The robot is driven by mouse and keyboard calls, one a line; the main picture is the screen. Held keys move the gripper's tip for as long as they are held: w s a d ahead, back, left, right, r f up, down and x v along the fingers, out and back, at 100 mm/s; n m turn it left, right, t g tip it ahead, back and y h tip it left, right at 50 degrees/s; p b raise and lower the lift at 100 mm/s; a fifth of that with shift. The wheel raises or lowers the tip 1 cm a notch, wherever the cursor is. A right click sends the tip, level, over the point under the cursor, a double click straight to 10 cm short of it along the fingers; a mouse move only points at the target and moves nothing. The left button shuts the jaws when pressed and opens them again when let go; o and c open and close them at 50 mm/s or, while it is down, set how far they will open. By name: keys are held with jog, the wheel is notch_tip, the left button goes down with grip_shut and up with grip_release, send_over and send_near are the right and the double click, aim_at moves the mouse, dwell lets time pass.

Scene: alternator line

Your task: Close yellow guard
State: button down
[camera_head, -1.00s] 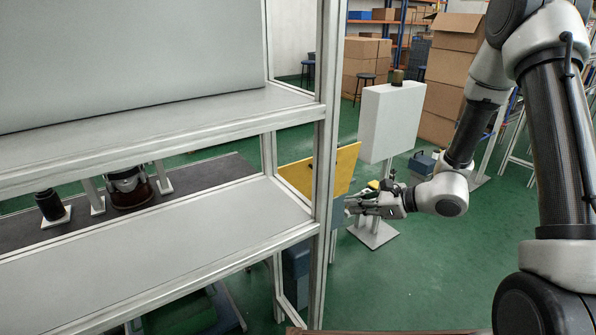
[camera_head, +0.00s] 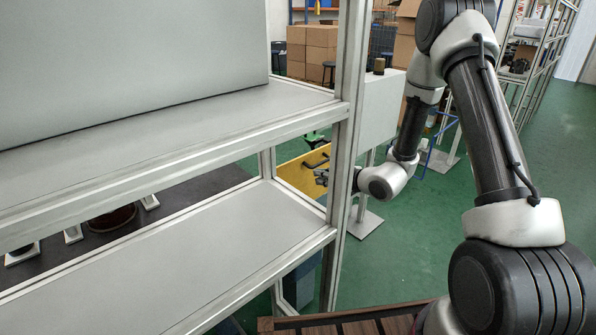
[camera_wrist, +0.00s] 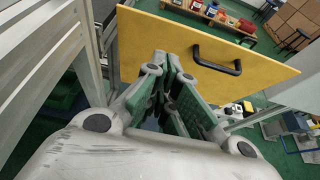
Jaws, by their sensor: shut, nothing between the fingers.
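The yellow guard (camera_head: 303,174) stands upright behind the right post of the metal frame in the head view, partly hidden by that post. In the wrist view the yellow guard (camera_wrist: 205,55) fills the upper middle and carries a black handle (camera_wrist: 216,62). My gripper (camera_head: 322,177) is at the guard's right part in the head view. In the wrist view my gripper (camera_wrist: 168,62) is shut and empty, its fingertips in front of the yellow panel, left of the handle. I cannot tell whether the fingertips touch the panel.
A metal shelf frame (camera_head: 345,130) stands close left of my arm. A white box on a stand (camera_head: 381,108) is behind the gripper. A wooden slatted surface (camera_head: 350,322) lies at the bottom. Green floor (camera_head: 420,230) is open to the right.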

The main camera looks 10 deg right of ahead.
send_near(288, 169)
notch_tip(288, 169, down, 3)
jog(key=w+a, duration=0.1)
jog(key=shift+w+a+r, duration=0.25)
jog(key=shift+w+a, duration=0.25)
jog(key=shift+w, duration=0.3)
jog(key=shift+w+a+r, duration=0.3)
jog(key=shift+w+a, duration=0.25)
jog(key=shift+w, duration=0.25)
